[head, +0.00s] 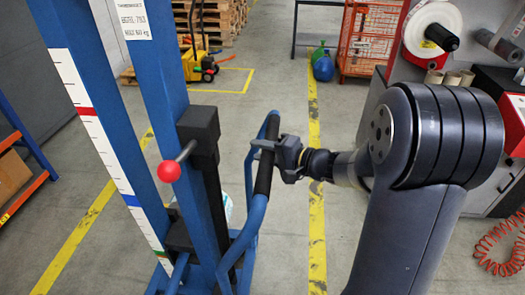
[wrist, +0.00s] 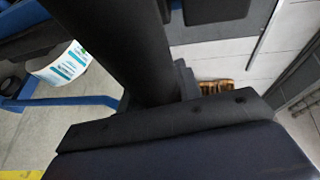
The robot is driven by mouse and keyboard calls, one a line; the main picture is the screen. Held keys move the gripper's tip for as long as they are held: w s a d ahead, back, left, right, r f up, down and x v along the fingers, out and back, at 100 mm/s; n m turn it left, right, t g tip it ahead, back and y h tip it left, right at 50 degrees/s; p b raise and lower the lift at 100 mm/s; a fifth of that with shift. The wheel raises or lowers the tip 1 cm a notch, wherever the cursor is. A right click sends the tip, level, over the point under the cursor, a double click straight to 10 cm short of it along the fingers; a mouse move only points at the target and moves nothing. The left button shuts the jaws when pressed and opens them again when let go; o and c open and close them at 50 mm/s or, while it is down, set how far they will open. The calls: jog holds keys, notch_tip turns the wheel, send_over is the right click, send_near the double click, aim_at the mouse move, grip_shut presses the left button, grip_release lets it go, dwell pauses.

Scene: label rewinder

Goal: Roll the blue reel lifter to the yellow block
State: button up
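The blue reel lifter (head: 160,110) stands upright at the left in the head view, with a scale strip on its mast and a red-knobbed lever. Its blue side handle has a black grip (head: 265,165). My gripper (head: 273,152) is around this grip and looks shut on it. In the wrist view the black grip (wrist: 115,40) runs down to my gripper (wrist: 165,120), whose fingertips are partly hidden. I cannot make out a plain yellow block; a small yellow wheeled thing (head: 197,66) stands at the back.
Yellow floor lines (head: 316,185) run along the aisle, and a yellow floor marking lies before the wheeled thing. A rewinder (head: 432,30) is at right. Floor between is clear.

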grip_shut()
jog(key=shift+a, duration=0.1)
jog(key=b, duration=1.2)
send_near(128, 141)
jog(key=w+d+f, duration=0.2)
jog(key=w+d, duration=0.1)
jog(key=d, duration=0.5)
jog(key=w+a, duration=0.1)
jog(key=a, duration=0.4)
jog(key=w+a, duration=0.1)
jog(key=a, duration=0.5)
jog(key=w+a, duration=0.1)
jog(key=a, duration=0.5)
jog(key=shift+w+r, duration=0.1)
jog(key=shift+r, duration=0.05)
jog(key=shift+o, duration=2)
grip_release()
